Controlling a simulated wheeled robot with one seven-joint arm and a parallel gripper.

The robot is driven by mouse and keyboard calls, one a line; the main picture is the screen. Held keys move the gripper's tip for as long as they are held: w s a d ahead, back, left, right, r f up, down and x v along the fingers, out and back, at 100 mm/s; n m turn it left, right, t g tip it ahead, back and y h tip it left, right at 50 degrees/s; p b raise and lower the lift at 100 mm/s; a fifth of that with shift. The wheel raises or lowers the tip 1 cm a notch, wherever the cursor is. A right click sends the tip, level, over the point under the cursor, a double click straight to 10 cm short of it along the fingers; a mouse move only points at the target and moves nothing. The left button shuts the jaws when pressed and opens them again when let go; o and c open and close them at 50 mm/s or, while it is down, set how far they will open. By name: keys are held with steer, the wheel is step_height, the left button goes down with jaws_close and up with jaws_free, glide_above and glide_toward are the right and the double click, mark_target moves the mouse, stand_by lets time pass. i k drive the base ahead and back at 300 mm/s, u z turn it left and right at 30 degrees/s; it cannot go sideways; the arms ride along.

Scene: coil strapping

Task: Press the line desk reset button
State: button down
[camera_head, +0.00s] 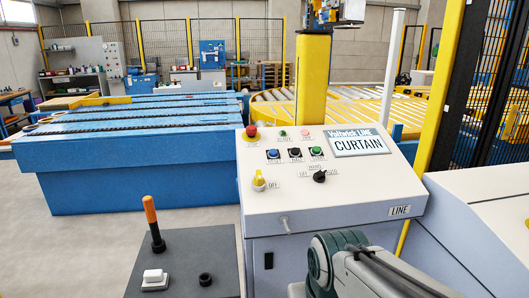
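The line desk (330,220) is a pale sloped console at centre right with a "LINE" label low on its front. Its panel has a row with a blue button (273,154), a black button (295,153) and a green button (317,152). The small labels are too small to read surely, so I cannot tell which is reset. A red mushroom button (251,132) on a yellow base sits at the upper left of the panel. My grey arm shows at the bottom right, in front of the desk. My gripper is not in view.
Two selector switches, one yellow (258,179) and one black (320,176), sit low on the panel. A "CURTAIN" sign (360,144) is at its upper right. A dark pedestal (190,255) with an orange-topped lever stands left. A yellow post (441,90) rises at right.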

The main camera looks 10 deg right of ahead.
mark_target(273, 152)
steer(key=z, duration=0.05)
steer(key=k, duration=0.65)
steer(key=u, duration=0.65)
steer(key=i, duration=1.65)
steer(key=z, duration=0.65)
